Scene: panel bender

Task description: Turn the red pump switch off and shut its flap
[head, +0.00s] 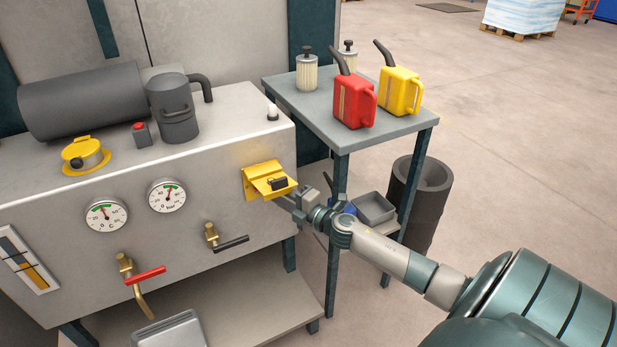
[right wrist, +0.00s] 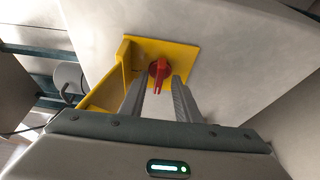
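The red pump switch (right wrist: 159,70) is a small rotary knob on a yellow plate (right wrist: 184,52), seen in the right wrist view. Its handle points toward the bottom of that picture. The yellow flap (right wrist: 104,92) stands open, out from the plate on the left side. In the head view, the yellow switch housing (head: 259,174) is on the right of the machine's front panel, and the red knob is hidden there. My right gripper (right wrist: 159,84) is open, its fingers either side of the knob; contact cannot be told. It also shows in the head view (head: 283,199). My left gripper is out of view.
Two gauges (head: 167,195) and two valve handles (head: 146,275) sit left of the housing. A side table (head: 391,133) with red and yellow cans stands right, above a grey tray (head: 374,209) and beside a dark bin (head: 428,205).

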